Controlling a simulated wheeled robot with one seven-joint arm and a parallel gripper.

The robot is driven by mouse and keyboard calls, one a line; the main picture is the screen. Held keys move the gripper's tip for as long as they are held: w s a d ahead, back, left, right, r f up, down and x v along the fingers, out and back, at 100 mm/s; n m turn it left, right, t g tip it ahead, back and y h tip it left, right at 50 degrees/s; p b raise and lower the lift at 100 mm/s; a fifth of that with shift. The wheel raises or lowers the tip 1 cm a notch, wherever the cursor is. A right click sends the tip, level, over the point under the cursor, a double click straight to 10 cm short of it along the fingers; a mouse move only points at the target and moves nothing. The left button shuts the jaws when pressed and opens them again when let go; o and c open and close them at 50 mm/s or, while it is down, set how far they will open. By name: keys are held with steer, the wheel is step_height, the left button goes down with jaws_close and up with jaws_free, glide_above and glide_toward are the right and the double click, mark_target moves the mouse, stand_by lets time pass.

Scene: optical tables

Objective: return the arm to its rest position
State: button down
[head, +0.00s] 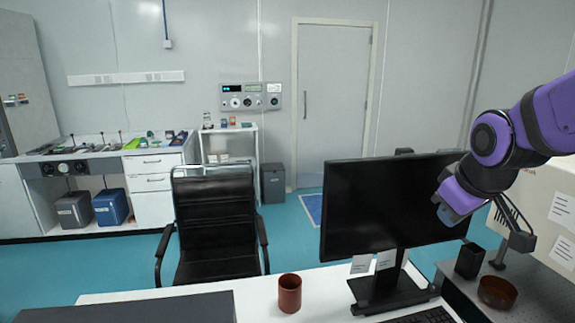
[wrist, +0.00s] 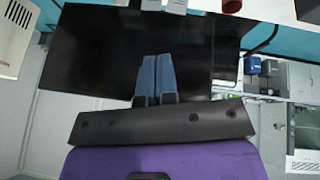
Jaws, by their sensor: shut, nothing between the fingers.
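My purple and black arm (head: 500,145) reaches in from the right in the head view. My gripper (head: 451,214) hangs in front of the right part of the black monitor, its blue end pointing down and to the left. In the wrist view my gripper (wrist: 156,58) shows two blue fingers side by side, pressed together with nothing between them. The monitor (wrist: 95,50) fills the area behind the fingers in that view. I cannot tell how far the fingers are from the screen.
A desk (head: 255,305) carries the monitor (head: 375,205), a brown cup (head: 289,293) and a keyboard (head: 425,316). A dark square holder (head: 469,261) and a brown bowl (head: 497,292) stand at the right. A black chair (head: 215,225) is behind the desk. Floor beyond is open.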

steer(key=s+r+m, duration=0.2)
steer(key=s+r, duration=0.1)
steer(key=s, duration=0.4)
steer(key=s+d+r+m, duration=0.1)
steer(key=s+r+m, duration=0.1)
steer(key=s, duration=0.5)
steer(key=shift+d+r+m, duration=0.3)
steer(key=shift+r, duration=0.15)
steer(key=shift+s, duration=0.1)
